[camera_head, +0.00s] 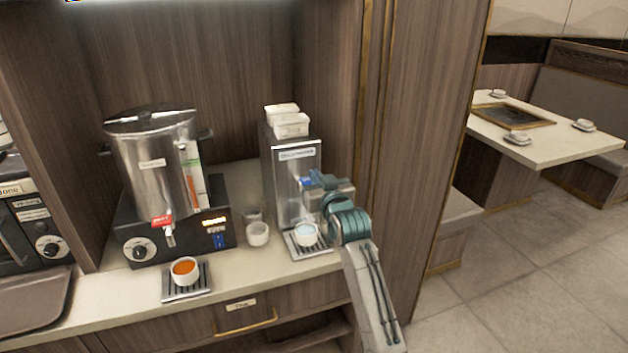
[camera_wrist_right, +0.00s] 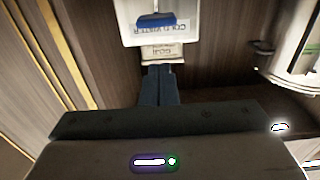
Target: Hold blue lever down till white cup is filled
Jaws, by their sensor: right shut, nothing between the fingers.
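The steel cold water dispenser (camera_head: 283,200) stands on the counter, with its blue lever (camera_head: 306,183) at the front. The lever also shows at the top of the right wrist view (camera_wrist_right: 157,21). The white cup (camera_head: 307,243) stands upright on a drip tray (camera_head: 294,251) below, with pale blue water inside; its exact level is hard to tell. My right gripper (camera_head: 315,184) is at the dispenser front beside the lever, shut and empty. Its closed fingers also show in the right wrist view (camera_wrist_right: 158,72). Contact with the lever cannot be told. My left gripper is out of view.
A large steel urn (camera_head: 150,170) with a red lever (camera_head: 162,221) stands to the left. A cup of orange-brown liquid (camera_head: 184,277) sits on a tray before it. White cups (camera_head: 258,236) stand between the machines. White containers (camera_head: 291,127) sit on the dispenser. A wooden wall is close right.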

